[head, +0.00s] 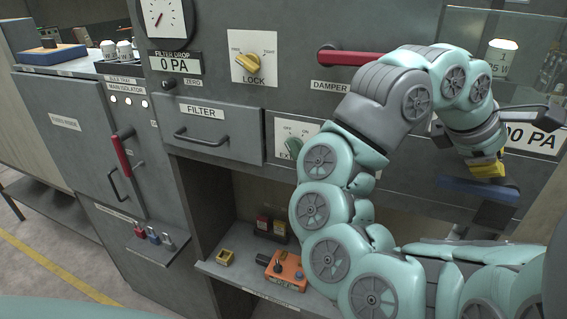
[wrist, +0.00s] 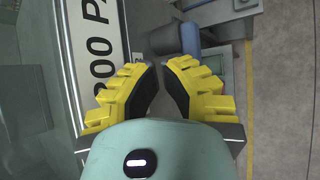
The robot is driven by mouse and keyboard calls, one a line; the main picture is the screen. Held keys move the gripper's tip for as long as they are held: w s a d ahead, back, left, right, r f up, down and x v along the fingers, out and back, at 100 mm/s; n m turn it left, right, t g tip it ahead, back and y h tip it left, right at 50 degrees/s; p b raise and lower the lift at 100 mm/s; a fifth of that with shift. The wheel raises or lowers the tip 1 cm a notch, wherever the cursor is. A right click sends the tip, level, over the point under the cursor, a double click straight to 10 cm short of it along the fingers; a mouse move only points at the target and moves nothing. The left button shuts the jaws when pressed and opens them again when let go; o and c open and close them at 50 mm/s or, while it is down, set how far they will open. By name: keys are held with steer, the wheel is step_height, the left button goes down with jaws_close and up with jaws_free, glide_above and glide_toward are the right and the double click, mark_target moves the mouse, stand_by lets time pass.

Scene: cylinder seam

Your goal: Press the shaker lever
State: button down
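My gripper (head: 487,168), with yellow stepped fingers, is at the right of the head view, in front of the cabinet. In the wrist view my gripper (wrist: 160,66) shows a narrow gap between its fingertips and holds nothing. A flat blue bar (head: 478,188) lies just below the fingers in the head view. A blue rounded piece (wrist: 190,38) shows just past the right finger in the wrist view. No lever is labelled as the shaker, so I cannot tell for sure that this blue part is it. Contact with the fingers cannot be made out.
A pressure plate (head: 535,138) is beside my wrist. The red damper handle (head: 362,58), yellow lock knob (head: 254,63) and filter drawer (head: 208,130) are on the cabinet front. A lower shelf holds an orange box (head: 287,271). Floor on the right is clear in the wrist view.

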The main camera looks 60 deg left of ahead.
steer(key=shift+f, duration=0.1)
stand_by(0.3)
steer(key=shift+f+p, duration=0.3)
steer(key=shift+p, duration=0.05)
steer(key=shift+f, duration=2.05)
stand_by(1.9)
steer(key=shift+r, duration=0.15)
steer(key=shift+r+p, duration=2.3)
steer(key=shift+p, duration=0.75)
steer(key=shift+r, duration=0.1)
step_height(320, 180, up, 5)
steer(key=p, duration=0.4)
glide_above(478, 182)
steer(key=shift+w, duration=0.35)
